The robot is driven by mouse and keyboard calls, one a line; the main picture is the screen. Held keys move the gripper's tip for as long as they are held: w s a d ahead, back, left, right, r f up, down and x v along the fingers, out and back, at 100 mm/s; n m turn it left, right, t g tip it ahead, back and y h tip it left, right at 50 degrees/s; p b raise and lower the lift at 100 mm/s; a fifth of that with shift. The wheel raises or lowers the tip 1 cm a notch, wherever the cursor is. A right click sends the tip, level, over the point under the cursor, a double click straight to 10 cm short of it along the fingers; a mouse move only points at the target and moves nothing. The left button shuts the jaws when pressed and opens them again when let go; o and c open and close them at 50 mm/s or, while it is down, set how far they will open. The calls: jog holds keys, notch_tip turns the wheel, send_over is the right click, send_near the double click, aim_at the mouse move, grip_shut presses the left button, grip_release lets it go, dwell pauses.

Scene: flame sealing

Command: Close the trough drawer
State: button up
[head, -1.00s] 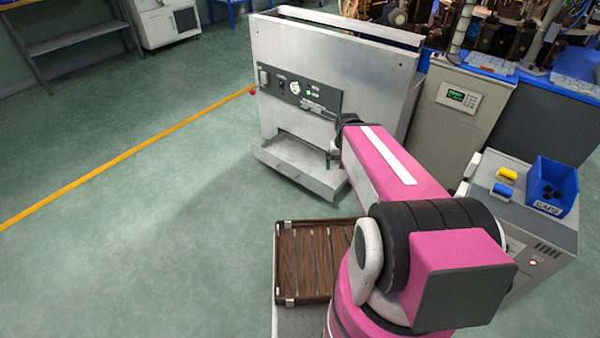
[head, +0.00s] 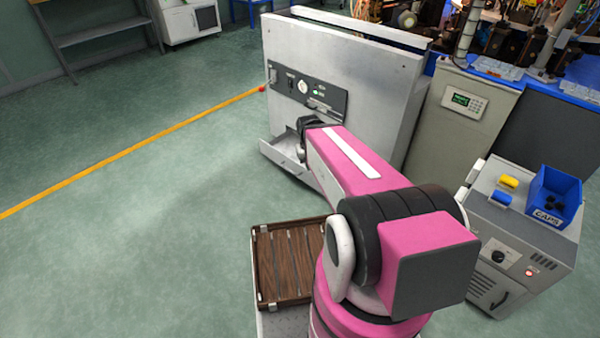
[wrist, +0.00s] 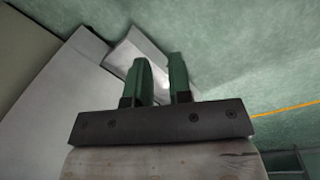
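The trough drawer (head: 279,151) is a pale metal tray at the foot of the grey sealing machine (head: 340,62). It sticks out from the machine's front, and its right part is hidden behind my arm. My gripper (head: 301,157) is at the drawer, in front of the machine; its fingertips are hard to make out in the head view. In the wrist view, the two green fingers of my gripper (wrist: 160,58) stand apart with a narrow gap, nothing clearly held. The drawer (wrist: 122,50) shows behind and beside them. I cannot tell whether they touch it.
A wooden slatted tray (head: 288,262) is beside my base. A grey box unit (head: 515,240) with a blue caps bin (head: 555,197) stands at the right. A cabinet with a keypad (head: 455,120) stands right of the machine. The floor at the left is clear.

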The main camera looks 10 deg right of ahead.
jog(key=w+f+n+h, duration=0.2)
jog(key=w+f+n, duration=0.1)
jog(key=w+f, duration=0.1)
jog(key=w+f+n+t+h, duration=0.1)
jog(key=w+f+n+h, duration=0.1)
jog(key=f, duration=0.4)
jog(key=w+d+f+n+h, duration=0.1)
jog(key=w+f+n+h, duration=0.2)
jog(key=w+f+n, duration=0.1)
jog(key=shift+w+f+n, duration=0.3)
jog(key=shift+w+f, duration=0.15)
jog(key=shift+w, duration=0.35)
grip_shut()
jog(key=w+a+f+n+t+h, duration=0.2)
jog(key=w+a+f+n+t, duration=0.25)
jog(key=f+n, duration=0.3)
jog(key=w+a+f+n+t+h, duration=0.25)
jog(key=w+f+n, duration=0.25)
jog(key=f+n, duration=0.3)
jog(key=w+d+f+m, duration=0.1)
jog(key=w+d+f, duration=0.2)
jog(key=w+d, duration=0.5)
jog(key=shift+d+f+t+y, duration=0.35)
jog(key=shift+d+t, duration=0.05)
jog(key=shift+d, duration=0.75)
jog(key=w+d, duration=1)
jog(key=d, duration=0.4)
jog(key=shift+w+d, duration=0.3)
jog(key=shift+a, duration=0.1)
